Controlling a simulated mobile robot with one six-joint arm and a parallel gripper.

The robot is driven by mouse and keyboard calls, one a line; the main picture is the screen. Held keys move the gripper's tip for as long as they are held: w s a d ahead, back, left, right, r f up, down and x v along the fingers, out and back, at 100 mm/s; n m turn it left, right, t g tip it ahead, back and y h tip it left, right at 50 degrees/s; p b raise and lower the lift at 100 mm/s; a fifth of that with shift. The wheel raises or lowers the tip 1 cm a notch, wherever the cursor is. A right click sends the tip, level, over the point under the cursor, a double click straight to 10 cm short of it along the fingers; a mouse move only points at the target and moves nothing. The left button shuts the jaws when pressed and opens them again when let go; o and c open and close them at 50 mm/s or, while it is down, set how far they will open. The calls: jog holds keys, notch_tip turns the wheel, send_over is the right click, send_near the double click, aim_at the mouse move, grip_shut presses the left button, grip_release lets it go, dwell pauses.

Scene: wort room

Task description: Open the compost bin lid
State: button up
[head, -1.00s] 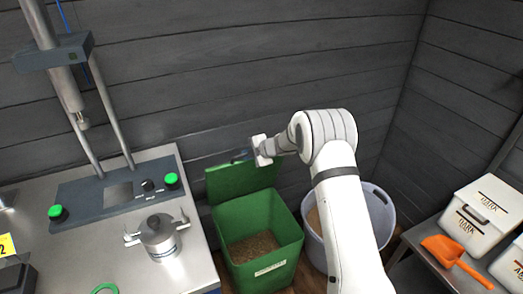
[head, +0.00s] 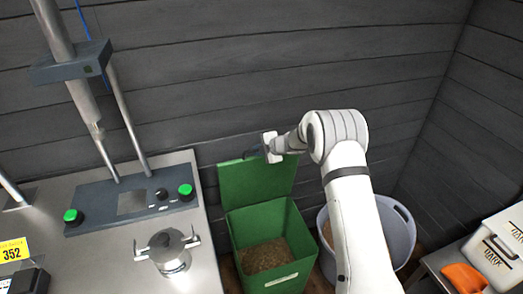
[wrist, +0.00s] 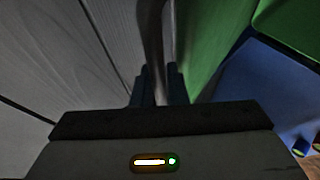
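The green compost bin (head: 287,250) stands on the floor beside the steel bench, with brown grainy material (head: 264,255) inside and a white label on its front. Its green lid (head: 255,185) is raised, standing steeply at the back of the bin near the wall. My gripper (head: 257,152) is at the lid's upper edge. In the wrist view, my gripper's dark fingers (wrist: 158,88) are close on both sides of a grey bar (wrist: 151,40), which looks like the lid's handle. The exact contact is dark and hard to see.
A pale round tub (head: 398,235) stands right of the bin, partly behind my arm. The steel bench (head: 120,265) on the left holds a press stand and a metal clamp (head: 168,250). A white box (head: 500,245) and orange scoop (head: 464,279) are at right.

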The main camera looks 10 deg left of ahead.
jog(key=o, duration=0.4)
jog(key=shift+s+a+f, duration=0.15)
jog(key=shift+s, duration=0.15)
jog(key=shift+c, duration=0.2)
jog(key=shift+f, duration=0.1)
jog(key=shift+d, duration=0.2)
jog(key=b+v, duration=0.1)
jog(key=v, duration=0.7)
jog(key=shift+a+r, duration=0.2)
jog(key=shift+r, duration=0.1)
jog(key=shift+w, duration=0.15)
